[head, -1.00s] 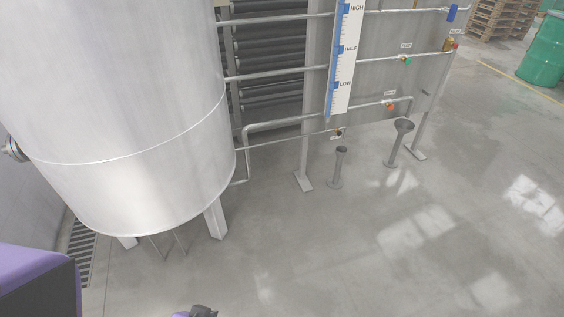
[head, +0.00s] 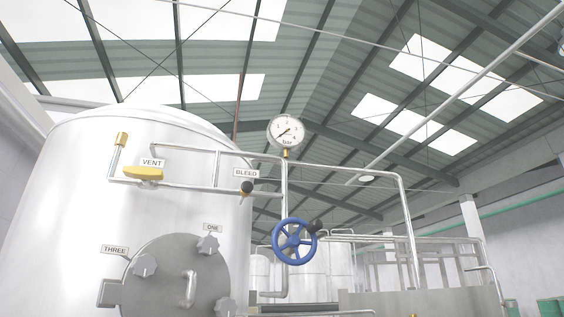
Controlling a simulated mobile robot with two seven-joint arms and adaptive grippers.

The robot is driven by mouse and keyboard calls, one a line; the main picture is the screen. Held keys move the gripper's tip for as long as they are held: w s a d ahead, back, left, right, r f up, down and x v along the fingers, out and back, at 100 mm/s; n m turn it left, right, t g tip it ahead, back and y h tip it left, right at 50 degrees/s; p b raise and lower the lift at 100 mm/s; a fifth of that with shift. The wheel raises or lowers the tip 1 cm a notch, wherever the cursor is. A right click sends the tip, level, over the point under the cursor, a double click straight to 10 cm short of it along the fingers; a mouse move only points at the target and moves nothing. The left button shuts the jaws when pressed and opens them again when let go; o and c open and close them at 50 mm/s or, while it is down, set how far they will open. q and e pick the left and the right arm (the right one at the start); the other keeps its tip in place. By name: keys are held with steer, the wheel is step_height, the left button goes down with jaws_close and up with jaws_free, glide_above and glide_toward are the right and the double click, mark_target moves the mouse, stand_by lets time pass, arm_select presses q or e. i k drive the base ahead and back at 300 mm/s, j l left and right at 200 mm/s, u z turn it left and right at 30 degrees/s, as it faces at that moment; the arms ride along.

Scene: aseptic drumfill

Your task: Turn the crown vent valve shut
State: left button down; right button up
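The crown vent valve has a yellow lever handle (head: 143,173) on a pipe near the top of the steel tank (head: 75,210). A white VENT label (head: 152,162) sits just above it. The handle lies roughly in line with the horizontal pipe. A small brass fitting (head: 122,139) tops the pipe's upright left end. Neither of my grippers shows in the head view now.
A black BLEED knob (head: 246,187), a pressure gauge (head: 286,131) and a blue handwheel (head: 294,241) are on the pipework to the right. Below is a round hatch (head: 185,285) with several clamp knobs. Steel railings (head: 420,265) stand behind.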

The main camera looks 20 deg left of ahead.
mark_target(146, 174)
steer(key=k+j+z, duration=0.1)
steer(key=j, duration=0.35)
steer(key=k+j, duration=0.2)
steer(key=j, duration=0.2)
steer(key=k+j+z, duration=0.15)
steer(key=j, duration=0.3)
steer(key=k+j, duration=0.25)
steer(key=j, duration=0.15)
steer(key=k+j+z, duration=0.15)
steer(key=j, duration=0.25)
